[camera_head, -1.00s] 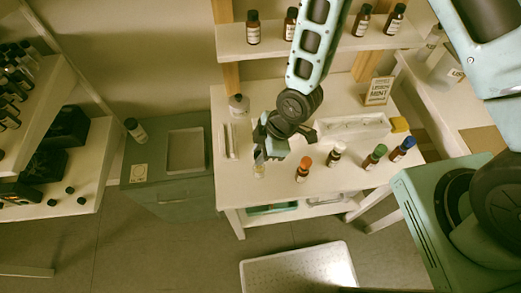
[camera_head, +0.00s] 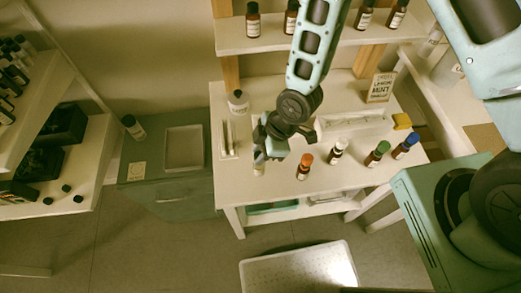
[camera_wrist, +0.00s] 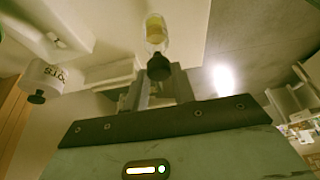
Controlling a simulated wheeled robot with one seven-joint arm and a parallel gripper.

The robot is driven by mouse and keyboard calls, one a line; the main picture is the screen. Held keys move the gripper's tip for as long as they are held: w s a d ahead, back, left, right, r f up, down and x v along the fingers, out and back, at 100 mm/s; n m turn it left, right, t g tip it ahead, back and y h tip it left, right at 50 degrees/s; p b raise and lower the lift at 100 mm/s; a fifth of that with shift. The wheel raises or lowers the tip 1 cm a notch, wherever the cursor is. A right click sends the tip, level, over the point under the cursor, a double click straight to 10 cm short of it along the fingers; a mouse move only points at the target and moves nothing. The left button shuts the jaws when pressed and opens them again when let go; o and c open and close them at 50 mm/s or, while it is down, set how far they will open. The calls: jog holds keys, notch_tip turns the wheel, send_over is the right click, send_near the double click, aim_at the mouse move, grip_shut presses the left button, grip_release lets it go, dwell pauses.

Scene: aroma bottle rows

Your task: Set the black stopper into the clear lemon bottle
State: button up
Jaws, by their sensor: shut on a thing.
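The clear lemon bottle (camera_head: 259,169) stands near the front left of the white table, partly hidden by my gripper (camera_head: 264,154). In the wrist view the clear bottle (camera_wrist: 155,35) shows a yellow label. The black stopper (camera_wrist: 159,68) is between my gripper's fingers (camera_wrist: 160,88), which are shut on it. The stopper lines up with the bottle's mouth in that view and overlaps it. I cannot tell whether it is touching the mouth or seated in it. The head view does not show the stopper clearly.
Brown bottles with orange (camera_head: 304,167), white (camera_head: 337,150), green (camera_head: 377,153) and blue (camera_head: 404,146) caps stand to the right. A white jar (camera_head: 237,102) and a narrow tray (camera_head: 229,140) are behind left. A sign (camera_head: 381,87) stands at the back right.

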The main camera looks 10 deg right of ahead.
jog(key=shift+f+b, duration=0.35)
jog(key=shift+f, duration=0.1)
jog(key=o, duration=1)
jog(key=shift+o, duration=0.2)
jog(key=shift+r, duration=0.1)
jog(key=v, duration=1.7)
jog(key=shift+d+p, duration=0.15)
jog(key=shift+p, duration=0.3)
